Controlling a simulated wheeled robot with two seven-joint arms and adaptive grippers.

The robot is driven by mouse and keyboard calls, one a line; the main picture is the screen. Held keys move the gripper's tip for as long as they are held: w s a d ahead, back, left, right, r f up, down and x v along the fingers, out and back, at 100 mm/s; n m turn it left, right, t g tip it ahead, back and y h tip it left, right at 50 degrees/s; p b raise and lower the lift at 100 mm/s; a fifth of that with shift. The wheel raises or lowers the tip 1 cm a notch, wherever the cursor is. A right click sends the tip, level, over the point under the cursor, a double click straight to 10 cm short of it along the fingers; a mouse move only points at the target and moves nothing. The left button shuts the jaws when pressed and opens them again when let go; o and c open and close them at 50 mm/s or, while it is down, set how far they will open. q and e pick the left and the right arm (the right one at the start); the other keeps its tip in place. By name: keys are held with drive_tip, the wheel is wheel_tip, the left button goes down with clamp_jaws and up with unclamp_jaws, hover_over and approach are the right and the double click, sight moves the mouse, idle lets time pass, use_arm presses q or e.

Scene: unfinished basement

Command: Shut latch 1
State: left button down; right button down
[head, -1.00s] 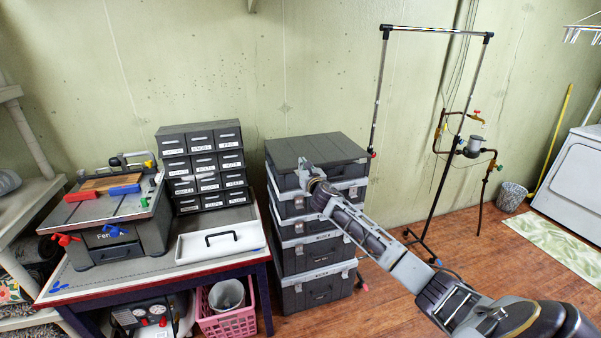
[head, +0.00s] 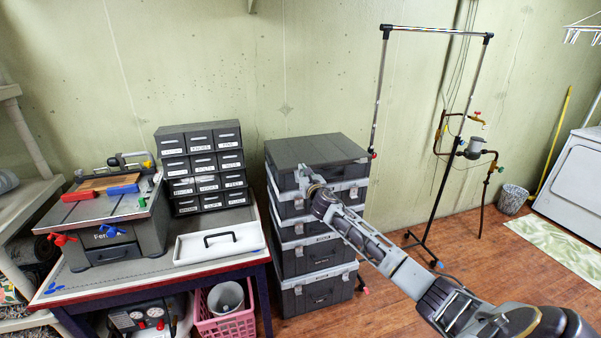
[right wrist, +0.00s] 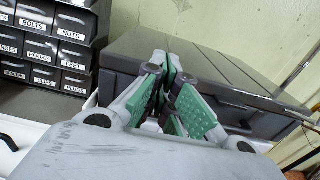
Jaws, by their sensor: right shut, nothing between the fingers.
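A stack of dark grey cases (head: 318,150) with light grey bands stands on the floor beside the bench. Small light latches show on the case fronts, such as one low on the right (head: 345,277). I cannot tell which is latch 1, and my arm hides part of the upper fronts. My right gripper (head: 303,174) is shut and empty, at the front of the top case. In the right wrist view its green-padded fingers (right wrist: 168,72) are together before the top case (right wrist: 205,65). I cannot tell whether they touch it. My left gripper is not in view.
Left of the stack, a bench (head: 160,272) carries a drawer cabinet (head: 203,160), a white lidded box (head: 220,243) and a small table machine (head: 115,225). A pink basket (head: 228,325) is below. A wheeled rack (head: 448,200) stands right.

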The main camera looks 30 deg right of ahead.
drive_tip(key=shift+s, duration=0.15)
drive_tip(key=shift+s+a+p, duration=0.1)
drive_tip(key=shift+s+p, duration=0.2)
drive_tip(key=shift+s, duration=0.1)
drive_tip(key=shift+p+v, duration=0.65)
drive_tip(key=shift+v, duration=1.2)
drive_tip(key=shift+s, duration=0.2)
drive_tip(key=shift+s, duration=0.1)
